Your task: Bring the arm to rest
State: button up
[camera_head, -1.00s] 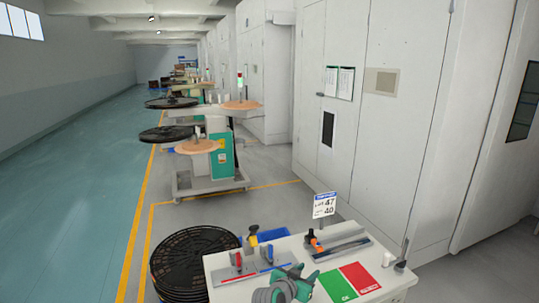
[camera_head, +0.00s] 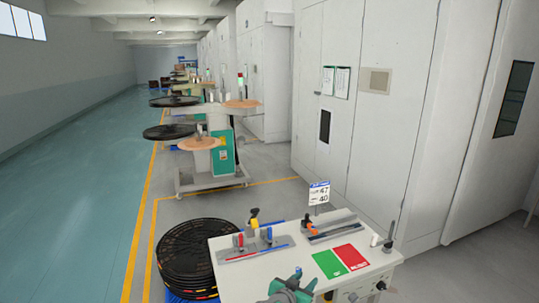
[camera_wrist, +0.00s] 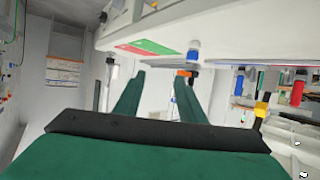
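My gripper (camera_wrist: 160,78) shows in the wrist view as two green fingers held apart, with empty space between them. It is open and holds nothing. The wrist view is tilted, with the table edge across its top. In the head view, a green part of my arm (camera_head: 289,288) is at the bottom, in front of the table's near edge. The fingertips cannot be made out there.
A white table (camera_head: 235,283) carries a green mat (camera_head: 329,264), a red mat (camera_head: 351,257) and two fixtures, one at left (camera_head: 256,246), one at right (camera_head: 329,227). Black reels (camera_head: 190,260) are stacked left of it. The teal floor (camera_head: 75,200) at left is clear.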

jog(key=s+a+f+n+t+y, duration=0.1)
jog(key=s+a+f+n+y, duration=0.1)
jog(key=s+f, duration=0.6)
jog(key=s+a+f+n+y, duration=0.1)
jog(key=s+a+f+n, duration=0.15)
jog(key=s, duration=1.05)
jog(key=s+a+f+n+t+y, duration=0.1)
jog(key=s+a+f+n+y, duration=0.1)
jog(key=s+f, duration=0.6)
jog(key=s+a+r, duration=0.2)
jog(key=s+r, duration=0.3)
jog(key=s, duration=0.4)
jog(key=s+a+r+t+y, duration=0.1)
jog(key=s+r, duration=0.4)
jog(key=s, duration=0.5)
jog(key=s+a+r+y, duration=0.1)
jog(key=s+r, duration=0.4)
jog(key=s, duration=0.5)
jog(key=shift+s+a+t, duration=0.2)
jog(key=shift+a+t, duration=0.2)
jog(key=shift+a, duration=0.5)
